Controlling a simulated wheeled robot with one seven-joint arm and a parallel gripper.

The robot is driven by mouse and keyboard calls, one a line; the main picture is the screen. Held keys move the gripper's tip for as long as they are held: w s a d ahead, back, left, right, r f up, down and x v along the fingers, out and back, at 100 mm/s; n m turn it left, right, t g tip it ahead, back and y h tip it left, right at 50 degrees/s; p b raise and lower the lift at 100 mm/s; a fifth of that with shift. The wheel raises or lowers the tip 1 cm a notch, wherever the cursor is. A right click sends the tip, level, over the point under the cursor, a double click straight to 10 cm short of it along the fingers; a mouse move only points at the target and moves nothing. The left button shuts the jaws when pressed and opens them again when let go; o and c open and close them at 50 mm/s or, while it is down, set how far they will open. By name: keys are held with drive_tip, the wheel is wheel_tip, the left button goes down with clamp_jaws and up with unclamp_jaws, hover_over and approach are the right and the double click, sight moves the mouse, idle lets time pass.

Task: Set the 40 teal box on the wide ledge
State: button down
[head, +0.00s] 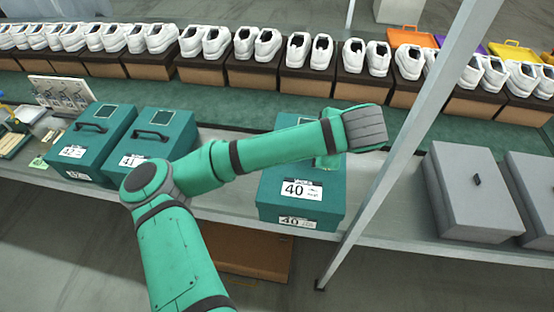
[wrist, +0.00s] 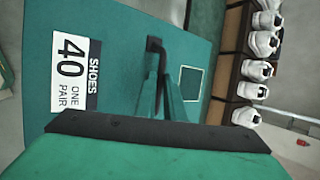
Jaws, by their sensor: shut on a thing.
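The teal box marked 40 (head: 265,210) is right of centre in the head view, at the wide grey ledge (head: 229,207). It carries a 40 label on its lid and another on its front. In the wrist view the box (wrist: 118,65) fills the left and middle, with its dark handle between my fingers. My gripper (head: 328,161) is over the lid and is shut on the handle; it also shows in the wrist view (wrist: 163,88). My arm hides part of the lid. I cannot tell whether the box's base touches the ledge.
Two teal boxes (head: 90,140) (head: 152,148) stand left on the ledge. Grey boxes (head: 474,190) stand right, beyond a slanted metal post (head: 412,130). A green belt (head: 240,101) with white shoes on brown boxes runs behind. A brown carton (head: 245,250) is below the ledge.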

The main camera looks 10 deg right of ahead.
drive_tip(key=w+a+f, duration=0.1)
drive_tip(key=w, duration=0.1)
drive_tip(key=w+a+f, duration=0.1)
drive_tip(key=w, duration=0.1)
drive_tip(key=w+a+f, duration=0.1)
drive_tip(key=w, duration=0.2)
drive_tip(key=shift+w+f, duration=0.1)
drive_tip(key=shift+f, duration=0.1)
drive_tip(key=x, duration=0.5)
drive_tip(key=shift+w+a+f, duration=0.1)
drive_tip(key=shift+a, duration=0.2)
drive_tip(key=shift+x, duration=0.95)
drive_tip(key=shift+a+f, duration=0.1)
drive_tip(key=shift+f, duration=1.45)
drive_tip(key=c, duration=1.8)
unclamp_jaws()
drive_tip(key=shift+c, duration=0.2)
drive_tip(key=v, duration=1.2)
